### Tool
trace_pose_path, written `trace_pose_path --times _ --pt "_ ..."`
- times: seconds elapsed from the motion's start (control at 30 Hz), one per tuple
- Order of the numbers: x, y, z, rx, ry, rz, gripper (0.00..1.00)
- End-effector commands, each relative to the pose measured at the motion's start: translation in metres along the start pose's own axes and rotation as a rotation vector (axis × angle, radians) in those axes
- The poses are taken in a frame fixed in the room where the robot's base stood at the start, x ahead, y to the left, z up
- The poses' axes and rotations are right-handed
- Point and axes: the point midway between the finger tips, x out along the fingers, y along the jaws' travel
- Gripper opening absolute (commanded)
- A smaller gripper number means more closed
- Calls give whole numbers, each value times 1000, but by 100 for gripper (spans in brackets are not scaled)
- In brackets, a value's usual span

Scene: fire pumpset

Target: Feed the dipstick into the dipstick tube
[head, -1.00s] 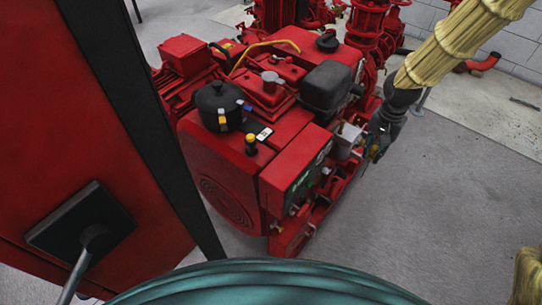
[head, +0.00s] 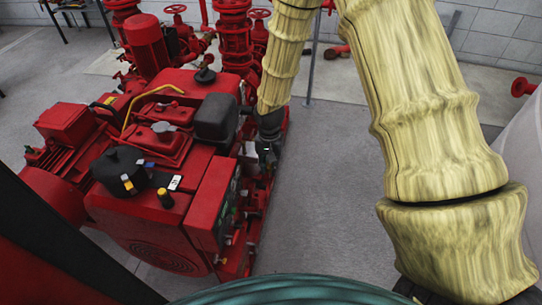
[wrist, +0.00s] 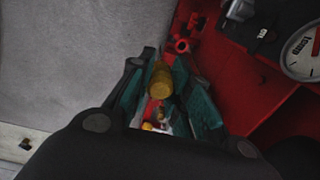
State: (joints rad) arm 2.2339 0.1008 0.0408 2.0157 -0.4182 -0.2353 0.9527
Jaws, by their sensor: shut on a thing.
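In the wrist view, my gripper (wrist: 163,88) has its teal-padded fingers on both sides of a yellow cylindrical handle, which looks like the dipstick's (wrist: 160,78). It is shut on this handle. Small red, yellow and white details show just below the handle, too small to make out. In the head view, my gripper (head: 268,153) hangs pointing down beside the right side of the red engine (head: 165,175), near its panel. The dipstick is too small to tell there. I cannot make out the dipstick tube in either view.
A black tank (head: 217,117) and a yellow-topped knob (head: 166,198) are on the engine. A round gauge (wrist: 303,52) is at the wrist view's upper right. Red valves (head: 235,30) stand behind. Grey floor (head: 325,190) right of the engine is clear.

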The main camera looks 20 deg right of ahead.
Motion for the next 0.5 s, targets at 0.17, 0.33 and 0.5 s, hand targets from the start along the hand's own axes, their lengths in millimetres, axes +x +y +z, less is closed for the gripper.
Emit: trace_pose_path --times 0.17,0.33,0.5 --pt "4 -3 1 -1 1 1 6" --pt "6 -3 1 -1 2 0 6" --pt "6 -3 1 -1 2 0 6"
